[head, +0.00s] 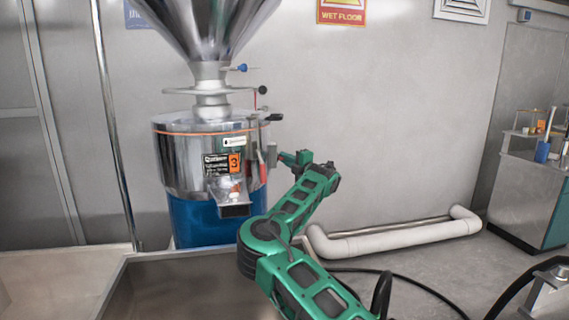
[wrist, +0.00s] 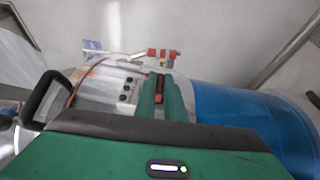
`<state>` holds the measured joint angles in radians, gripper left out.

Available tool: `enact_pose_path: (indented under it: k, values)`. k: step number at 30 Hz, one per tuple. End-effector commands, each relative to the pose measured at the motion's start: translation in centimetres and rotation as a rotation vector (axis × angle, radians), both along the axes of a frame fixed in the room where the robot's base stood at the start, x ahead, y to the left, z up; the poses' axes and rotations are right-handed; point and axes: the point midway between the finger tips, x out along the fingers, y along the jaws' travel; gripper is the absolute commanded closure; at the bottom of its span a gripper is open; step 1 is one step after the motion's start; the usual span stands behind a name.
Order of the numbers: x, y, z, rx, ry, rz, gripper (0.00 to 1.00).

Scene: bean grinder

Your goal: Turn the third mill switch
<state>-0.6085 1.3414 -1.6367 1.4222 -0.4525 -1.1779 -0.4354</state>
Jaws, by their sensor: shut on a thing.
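The third mill (head: 185,165) is a shiny metal drum with a blue lower part and an orange label marked 3 (head: 234,163). In the head view my gripper (head: 284,158) is at the mill's right side, pointing left. In the wrist view my gripper (wrist: 160,98) has its two green fingers close together on a small red-and-dark switch (wrist: 159,84) on the mill's side. The fingers hide most of the switch. A panel with several black knobs (wrist: 128,90) is just left of the fingers.
A large steel funnel (head: 208,30) tops the mill. A red-handled lever (wrist: 163,53) is close beyond my fingers. A metal tray (head: 185,275) is in front of the mill. A thick white pipe (head: 390,237) lies on the floor to the right.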

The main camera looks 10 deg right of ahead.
Motion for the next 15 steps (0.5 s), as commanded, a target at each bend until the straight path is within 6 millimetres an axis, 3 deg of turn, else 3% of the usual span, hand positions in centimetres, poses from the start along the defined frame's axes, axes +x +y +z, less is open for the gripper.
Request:
enact_pose_path:
  k: [15]
  values:
    - [0.08,0.04,-0.07,0.0,0.08,0.002,1.0]
